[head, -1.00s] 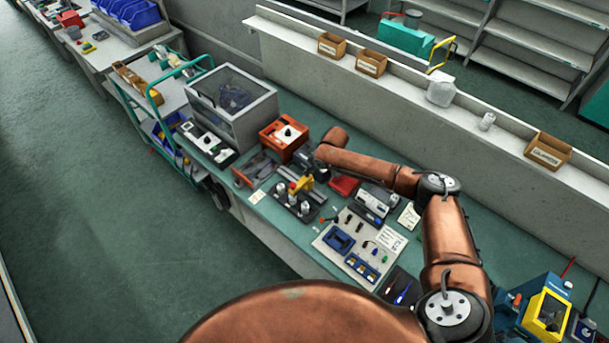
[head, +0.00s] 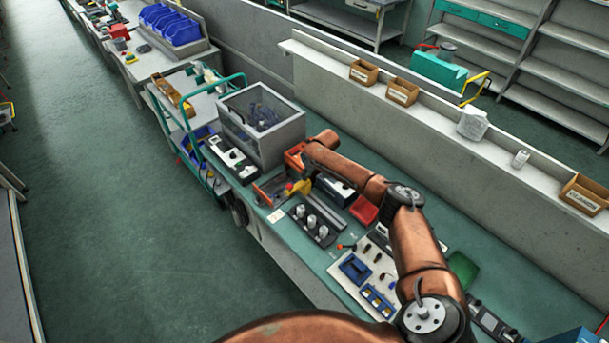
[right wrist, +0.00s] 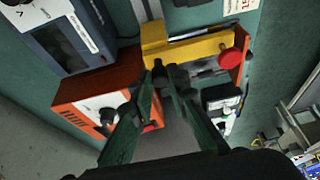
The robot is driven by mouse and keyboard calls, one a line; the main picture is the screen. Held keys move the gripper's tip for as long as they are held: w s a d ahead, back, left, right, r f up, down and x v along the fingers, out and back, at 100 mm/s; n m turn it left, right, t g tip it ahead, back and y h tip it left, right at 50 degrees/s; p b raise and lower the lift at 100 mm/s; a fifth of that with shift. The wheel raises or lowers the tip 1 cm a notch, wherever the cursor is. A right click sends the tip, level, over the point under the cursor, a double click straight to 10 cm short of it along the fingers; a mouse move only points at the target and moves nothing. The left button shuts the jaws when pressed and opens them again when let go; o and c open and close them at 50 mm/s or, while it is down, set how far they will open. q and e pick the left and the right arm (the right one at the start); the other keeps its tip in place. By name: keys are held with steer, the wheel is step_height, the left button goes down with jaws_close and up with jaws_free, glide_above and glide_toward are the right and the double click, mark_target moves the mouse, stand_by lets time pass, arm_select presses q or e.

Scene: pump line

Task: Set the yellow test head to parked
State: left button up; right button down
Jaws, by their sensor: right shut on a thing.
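The yellow test head (right wrist: 190,48) is a yellow block with a red round knob (right wrist: 231,62) at its right end in the right wrist view. In the head view the test head (head: 301,187) shows small, behind the black holder (head: 325,240) with white cylinders and apart from it. My right gripper (right wrist: 168,74) is shut at the near edge of the yellow head, and its fingertips meet there. In the head view this gripper is mostly hidden by my wrist. The exact part between the fingertips is too dark to make out. My left gripper is not in view.
An orange box with a white dial (right wrist: 88,98) stands close to my right fingers, left of them in the right wrist view. A grey clear-lidded cabinet (head: 285,141) stands behind the arm. A red bin (head: 363,210) and a parts board (head: 348,288) lie nearer on the bench.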

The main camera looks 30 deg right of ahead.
steer(key=c, duration=2.3)
jaws_free()
steer(key=shift+w+a, duration=0.2)
steer(key=shift+a, duration=0.1)
steer(key=o, duration=0.3)
steer(key=shift+w+f, duration=0.25)
steer(key=shift+w, duration=0.1)
steer(key=shift+o, duration=0.8)
steer(key=shift+d, duration=0.1)
steer(key=shift+s+d+r, duration=0.15)
steer(key=shift+s+r, duration=0.05)
steer(key=shift+r, duration=0.45)
steer(key=v, duration=1.1)
steer(key=shift+s, duration=0.3)
